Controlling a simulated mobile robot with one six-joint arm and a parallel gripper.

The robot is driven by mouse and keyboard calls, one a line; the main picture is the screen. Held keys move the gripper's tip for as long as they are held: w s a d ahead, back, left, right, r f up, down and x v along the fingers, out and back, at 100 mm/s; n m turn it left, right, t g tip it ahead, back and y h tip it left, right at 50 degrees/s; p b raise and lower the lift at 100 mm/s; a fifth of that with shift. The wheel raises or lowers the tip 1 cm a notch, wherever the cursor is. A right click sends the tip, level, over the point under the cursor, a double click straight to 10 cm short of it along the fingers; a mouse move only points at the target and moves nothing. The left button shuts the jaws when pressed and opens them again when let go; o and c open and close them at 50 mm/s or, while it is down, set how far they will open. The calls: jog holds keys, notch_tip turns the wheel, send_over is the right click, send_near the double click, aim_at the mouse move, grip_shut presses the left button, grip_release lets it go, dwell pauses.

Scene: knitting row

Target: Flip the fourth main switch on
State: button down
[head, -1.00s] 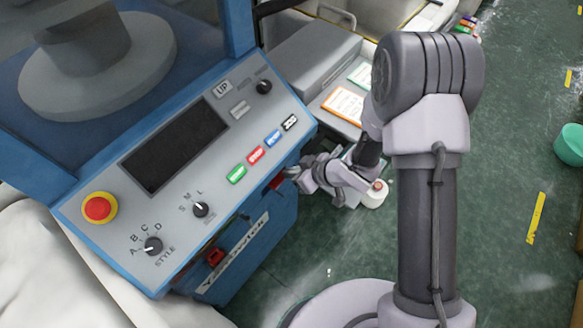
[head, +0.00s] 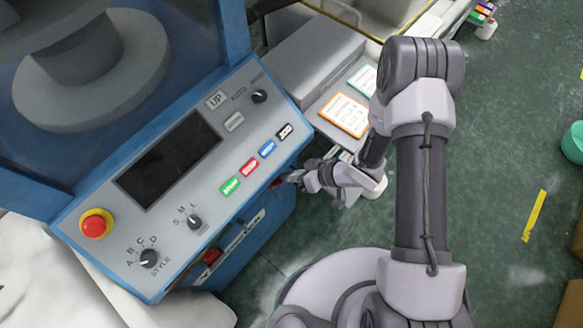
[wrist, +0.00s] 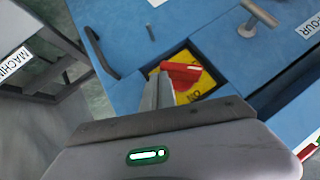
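In the wrist view a red switch handle (wrist: 182,73) sits on a yellow plate (wrist: 212,82) in a dark recess of the blue machine front. A label beginning "FOUR" (wrist: 309,24) lies to the right. My gripper (wrist: 160,88) looks shut, its narrow grey fingers close together in front of the handle's left end and hiding part of it. I cannot tell whether they touch. In the head view my gripper (head: 287,178) is at the machine's right front, beside a small red part (head: 275,183) below the panel. Another red switch (head: 211,256) shows lower left.
The control panel (head: 100,196) has a red stop button (head: 96,223), knobs and coloured buttons above the gripper. In the wrist view a T-shaped handle (wrist: 258,17) and a dark curved handle (wrist: 98,52) flank the recess. Green floor (head: 500,200) lies open at right.

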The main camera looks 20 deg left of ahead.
jog(key=shift+s+f+m+g+y+b, duration=0.1)
jog(key=shift+f+m+g+y+b, duration=0.1)
jog(key=shift+f+m+g+y, duration=0.45)
jog(key=shift+s+f+m+g+y+b, duration=0.1)
jog(key=shift+f+m+g+y+b, duration=0.25)
jog(key=shift+f+g, duration=0.55)
jog(key=shift+s+f, duration=0.1)
jog(key=shift+f, duration=0.15)
